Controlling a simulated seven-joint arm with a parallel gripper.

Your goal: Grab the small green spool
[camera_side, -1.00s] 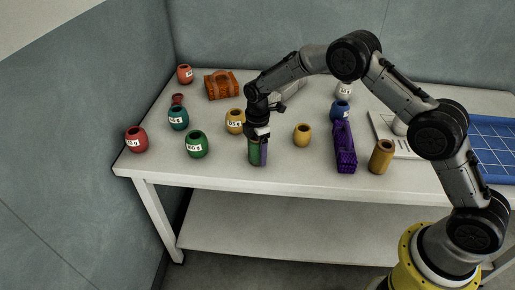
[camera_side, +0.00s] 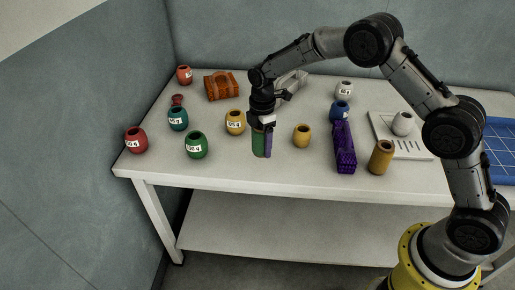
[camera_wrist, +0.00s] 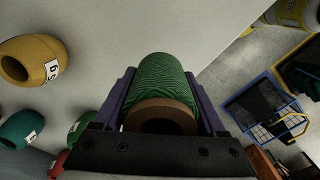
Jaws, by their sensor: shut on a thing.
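The small green spool (camera_side: 258,144) is a ribbed green cylinder with a brown end, which shows in the wrist view (camera_wrist: 160,82). My gripper (camera_side: 263,146) is shut on it, with one purple finger on each side. The spool hangs upright below my wrist near the front edge of the table, in the side view. It looks raised a little, though the gap beneath it is hard to judge. The far end of the spool is hidden in the wrist view.
A labelled green pot (camera_side: 196,146) and a yellow pot (camera_side: 235,123) stand left of my gripper. A small yellow jar (camera_side: 302,136) and a purple lattice block (camera_side: 343,150) stand right. The white table's front edge (camera_side: 300,180) is close.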

